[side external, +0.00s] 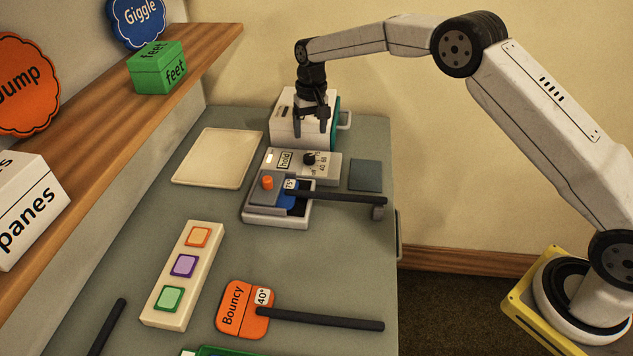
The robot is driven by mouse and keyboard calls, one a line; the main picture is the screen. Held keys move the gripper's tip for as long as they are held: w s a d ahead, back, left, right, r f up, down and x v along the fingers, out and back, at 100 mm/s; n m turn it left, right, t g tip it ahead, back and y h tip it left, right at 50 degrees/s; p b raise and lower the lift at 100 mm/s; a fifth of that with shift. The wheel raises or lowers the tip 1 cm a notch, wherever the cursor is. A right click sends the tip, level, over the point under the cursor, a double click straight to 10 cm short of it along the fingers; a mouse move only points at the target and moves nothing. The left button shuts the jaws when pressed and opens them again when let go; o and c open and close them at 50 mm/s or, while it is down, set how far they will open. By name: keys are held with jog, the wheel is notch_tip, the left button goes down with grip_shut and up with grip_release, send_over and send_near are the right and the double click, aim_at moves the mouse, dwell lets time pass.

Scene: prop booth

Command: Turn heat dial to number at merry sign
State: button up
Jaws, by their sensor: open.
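The heat dial is a black knob (309,159) on a pale panel (331,172) with a "hold" label and small numbers, some reading 40 and 60. Its exact setting is too small to tell. My gripper (311,132) points down, open and empty, above and behind the dial. An orange "Bouncy" sign (233,322) with a 40° tag (264,297) and a black handle lies on the table. A blue sign (288,207) with a tag seeming to read 75° lies in a grey device (262,216), its wording hidden. No sign legibly reads "merry".
A white box-shaped device (284,120) stands behind the dial. A cream board (218,158), a dark pad (365,175) and a button strip (160,312) lie around. A green sign (215,351) is cut off. The wooden shelf (95,105) holds a green "feet" box (157,74).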

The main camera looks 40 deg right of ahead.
aim_at(309, 156)
jog(key=m, duration=0.6)
jog(key=shift+s+a+r+m+t+h, duration=0.15)
jog(key=shift+a+m+t+h, duration=0.15)
jog(key=shift+a+h, duration=0.1)
jog(key=shift+f, duration=0.2)
jog(key=shift+f, duration=3.75)
grip_shut()
